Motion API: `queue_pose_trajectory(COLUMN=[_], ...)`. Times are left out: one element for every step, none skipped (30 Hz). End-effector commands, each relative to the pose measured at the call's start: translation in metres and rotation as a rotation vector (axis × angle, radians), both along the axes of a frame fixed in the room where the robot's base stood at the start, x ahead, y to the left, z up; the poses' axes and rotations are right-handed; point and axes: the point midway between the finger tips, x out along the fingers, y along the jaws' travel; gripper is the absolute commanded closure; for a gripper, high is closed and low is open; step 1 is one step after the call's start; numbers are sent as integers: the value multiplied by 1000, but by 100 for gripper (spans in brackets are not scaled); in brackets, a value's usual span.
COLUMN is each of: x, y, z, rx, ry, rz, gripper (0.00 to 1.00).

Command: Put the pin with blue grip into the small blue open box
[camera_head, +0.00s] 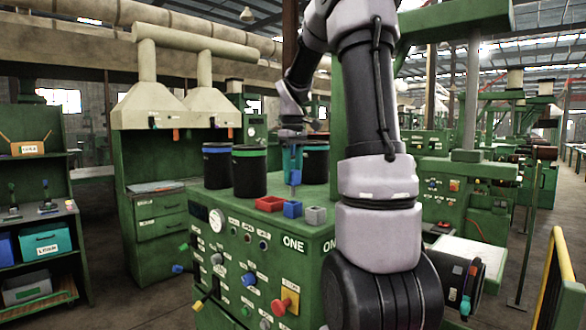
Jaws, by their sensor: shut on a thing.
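The small blue open box (293,209) stands on the green machine top near its front edge, between a red box and a grey box. My gripper (291,170) points down above it, shut on the pin with blue grip (293,179). The pin hangs roughly upright, and its thin grey lower end reaches down to just over the blue box. At this size I cannot tell whether its tip is inside the box or behind it. The jaws partly hide the blue grip.
A red box (270,203) and a grey box (316,214) flank the blue one. The machine front (240,255) carries knobs.

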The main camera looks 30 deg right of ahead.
Motion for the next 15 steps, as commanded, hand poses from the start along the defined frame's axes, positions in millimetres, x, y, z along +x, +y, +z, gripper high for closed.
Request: queue_pose_trajectory(x=[0, 0, 0, 0, 0, 0, 0, 0, 0, 0, 0, -1, 0, 0, 0], y=[0, 0, 0, 0, 0, 0, 0, 0, 0, 0, 0, 0, 0, 0, 0], z=[-3, -4, -6, -8, -9, -11, -13, -14, -16, -18, -19, -21, -23, -24, -26], rx=[1, 1, 1, 1, 1, 1, 0, 0, 0, 0, 0, 1, 0, 0, 0], ry=[1, 1, 0, 1, 1, 1, 0, 0, 0, 1, 1, 1, 1, 1, 1], rz=[0, 0, 0, -1, -1, -1, -1, -1, -1, -1, -1, 0, 0, 0, 0], gripper=[100, 100, 100, 100, 100, 100, 100, 100, 100, 100, 100, 100, 100, 100, 100])
